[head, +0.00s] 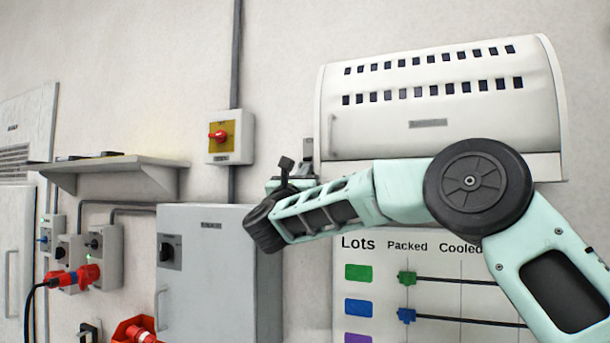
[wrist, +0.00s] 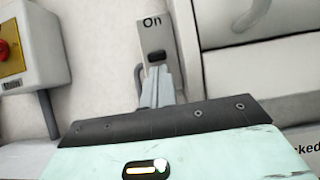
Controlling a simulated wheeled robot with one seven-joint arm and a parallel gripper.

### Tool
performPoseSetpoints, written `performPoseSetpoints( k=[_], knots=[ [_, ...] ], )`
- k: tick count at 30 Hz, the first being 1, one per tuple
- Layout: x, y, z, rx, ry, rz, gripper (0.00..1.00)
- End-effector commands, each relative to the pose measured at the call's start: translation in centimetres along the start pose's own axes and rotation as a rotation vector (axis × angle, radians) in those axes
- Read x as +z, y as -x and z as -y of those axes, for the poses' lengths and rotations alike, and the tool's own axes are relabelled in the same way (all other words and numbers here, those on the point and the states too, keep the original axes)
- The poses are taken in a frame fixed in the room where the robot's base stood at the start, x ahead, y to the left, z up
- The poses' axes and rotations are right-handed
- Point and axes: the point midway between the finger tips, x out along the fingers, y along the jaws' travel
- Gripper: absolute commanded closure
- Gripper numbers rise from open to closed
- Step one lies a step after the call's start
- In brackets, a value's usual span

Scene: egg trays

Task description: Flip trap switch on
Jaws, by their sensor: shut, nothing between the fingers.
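The trap switch is a dark rocker (wrist: 156,57) on a narrow grey plate (wrist: 153,38) marked "On" above it, in the wrist view. The plate (head: 308,146) shows small in the head view, at the lower left of the white slotted trap housing (head: 440,130). My gripper (wrist: 159,72) is shut and empty, its tips just below the rocker in the wrist view. I cannot tell whether they touch it. In the head view my gripper (head: 300,172) is at the plate's lower end, its tips not clear. The rocker's tilt cannot be made out.
A red rotary knob on a yellow plate (head: 218,135) is on the wall to the left. A shelf (head: 110,165), a grey cabinet (head: 215,280) and socket boxes with a red plug (head: 75,278) are at lower left. The Lots board (head: 400,250) is below my arm.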

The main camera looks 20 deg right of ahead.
Motion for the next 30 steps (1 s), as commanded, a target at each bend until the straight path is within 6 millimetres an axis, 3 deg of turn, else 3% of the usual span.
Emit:
performPoseSetpoints(
  k=[30],
  knots=[
    [1.1, 0.2, 0.1, -0.002, -0.002, -0.2, 1.0]
  ],
)
